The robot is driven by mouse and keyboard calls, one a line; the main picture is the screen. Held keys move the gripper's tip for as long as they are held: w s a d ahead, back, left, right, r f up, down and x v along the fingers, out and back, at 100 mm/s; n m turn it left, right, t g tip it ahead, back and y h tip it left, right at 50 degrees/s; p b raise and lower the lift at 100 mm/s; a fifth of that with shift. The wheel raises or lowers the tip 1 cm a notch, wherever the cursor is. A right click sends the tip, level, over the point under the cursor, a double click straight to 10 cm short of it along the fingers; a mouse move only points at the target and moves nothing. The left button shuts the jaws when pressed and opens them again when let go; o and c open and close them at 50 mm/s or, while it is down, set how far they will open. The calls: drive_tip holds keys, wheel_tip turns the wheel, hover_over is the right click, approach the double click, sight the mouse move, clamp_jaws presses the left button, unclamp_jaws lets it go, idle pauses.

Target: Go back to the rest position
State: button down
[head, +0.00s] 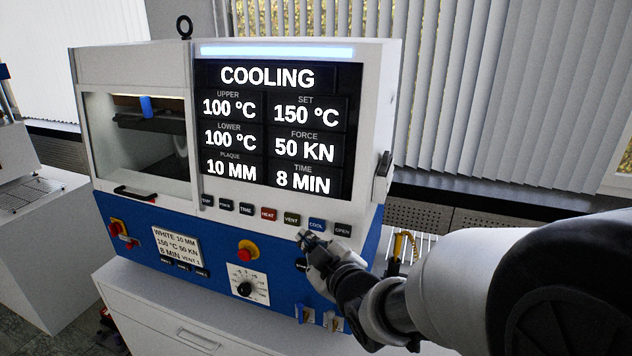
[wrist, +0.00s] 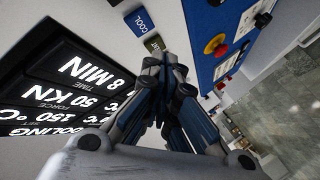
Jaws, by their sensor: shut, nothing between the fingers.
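My gripper (head: 305,238) is shut and empty. In the head view its fingertips are in front of the press (head: 130,62), just below the VENT button (head: 292,218) and the COOL button (head: 317,225). I cannot tell whether they touch the panel. In the wrist view the closed fingers (wrist: 163,62) point up toward the button row, with the COOL button (wrist: 139,22) above them. The display (head: 270,130) reads COOLING, upper and lower 100 °C, set 150 °C, 50 kN, 10 mm, 8 min. My arm reaches in from the right.
Red stop knobs (head: 246,254) and a black dial (head: 244,288) sit on the blue lower panel. A paper label (head: 177,245) is on its left. The press stands on a white cabinet (head: 150,315). Another machine (head: 18,150) is at far left. Window blinds (head: 480,90) hang behind.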

drive_tip(key=s+d+m+g+h, duration=0.3)
drive_tip(key=s+d+m+h, duration=0.3)
drive_tip(key=s+d, duration=0.55)
drive_tip(key=s+d+f+m+g, duration=0.1)
drive_tip(key=s+d+m+g, duration=0.1)
drive_tip(key=s, duration=0.8)
drive_tip(key=s+d+f+m+g, duration=0.1)
drive_tip(key=s+m+g, duration=0.3)
drive_tip(key=s, duration=0.6)
drive_tip(key=shift+d+m, duration=0.4)
